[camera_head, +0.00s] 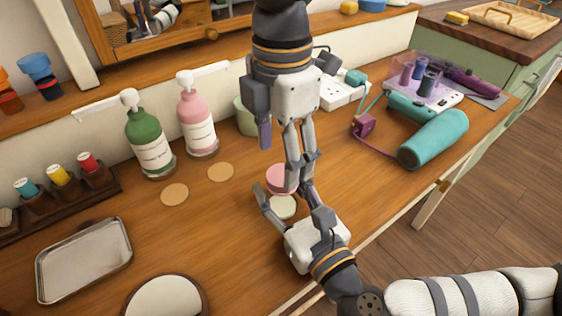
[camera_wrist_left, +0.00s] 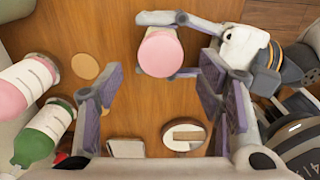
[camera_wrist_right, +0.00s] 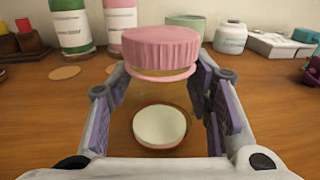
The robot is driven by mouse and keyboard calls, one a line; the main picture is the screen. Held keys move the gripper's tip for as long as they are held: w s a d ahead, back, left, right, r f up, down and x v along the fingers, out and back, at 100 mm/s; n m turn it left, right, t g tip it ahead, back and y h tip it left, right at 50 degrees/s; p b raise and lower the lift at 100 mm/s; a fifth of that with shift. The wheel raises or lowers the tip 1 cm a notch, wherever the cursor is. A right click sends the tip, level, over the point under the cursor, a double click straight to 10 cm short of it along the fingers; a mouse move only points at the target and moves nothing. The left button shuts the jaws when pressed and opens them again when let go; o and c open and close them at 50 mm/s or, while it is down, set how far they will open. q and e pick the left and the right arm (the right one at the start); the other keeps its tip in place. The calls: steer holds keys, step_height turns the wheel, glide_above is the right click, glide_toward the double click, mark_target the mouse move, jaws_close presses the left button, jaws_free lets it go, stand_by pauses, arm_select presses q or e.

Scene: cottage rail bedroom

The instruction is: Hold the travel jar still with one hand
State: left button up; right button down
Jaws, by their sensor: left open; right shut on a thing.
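The travel jar has a pink ribbed lid (camera_wrist_right: 160,50); the lid also shows in the head view (camera_head: 281,178) and left wrist view (camera_wrist_left: 161,53). Below the lid, a pale cream disc (camera_wrist_right: 159,127) with a reddish-brown rim shows, seemingly through clear walls that are hard to make out. The jar looks upright at the table's front part. My right gripper (camera_wrist_right: 158,80) is shut around the jar, one finger on each side. My left gripper (camera_head: 280,158) is open above the lid, pointing down, with the lid beyond its fingertips and apart from them as far as I can tell.
A green pump bottle (camera_head: 150,145) and a pink pump bottle (camera_head: 197,120) stand behind left. A metal tray (camera_head: 84,262) and round mirror (camera_head: 165,299) lie at front left. A teal cylinder (camera_head: 433,139) lies right. Bare wooden table surrounds the jar.

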arm_select(q)
steer(key=shift+r, duration=0.55)
steer(key=shift+c, duration=0.5)
